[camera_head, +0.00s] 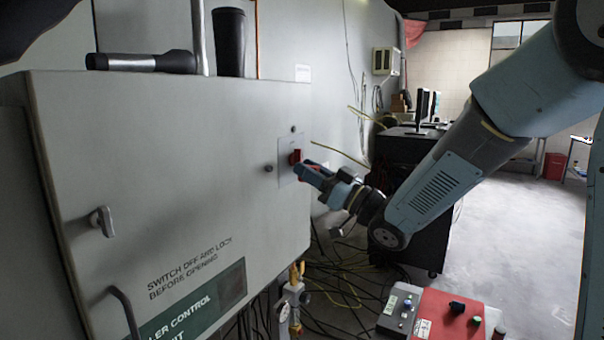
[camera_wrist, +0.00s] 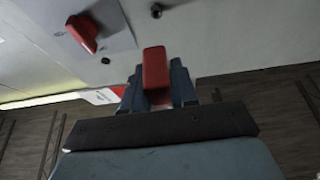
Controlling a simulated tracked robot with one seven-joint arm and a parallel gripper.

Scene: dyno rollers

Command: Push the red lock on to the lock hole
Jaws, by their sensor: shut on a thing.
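My gripper (camera_head: 312,173) is shut on the red lock (camera_wrist: 156,70), at the right part of the grey cabinet's (camera_head: 170,190) front. In the wrist view the red lock sticks out beyond the fingertips (camera_wrist: 158,90). In the head view the fingers mostly hide it. A red rotary handle (camera_head: 294,157) sits on a pale plate on the cabinet, just left of my fingertips. The wrist view shows this handle (camera_wrist: 83,33) at the upper left. Two dark round spots lie near it, one above right (camera_wrist: 156,11) and one below right (camera_wrist: 105,61). I cannot tell which is the lock hole, or whether the lock touches the cabinet.
A black cup (camera_head: 229,42) and a dark flashlight (camera_head: 142,62) are on top of the cabinet. Cables hang below it beside a valve (camera_head: 291,300). A red and grey control box (camera_head: 440,313) stands at lower right. A dark desk with monitors (camera_head: 425,105) is behind my arm.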

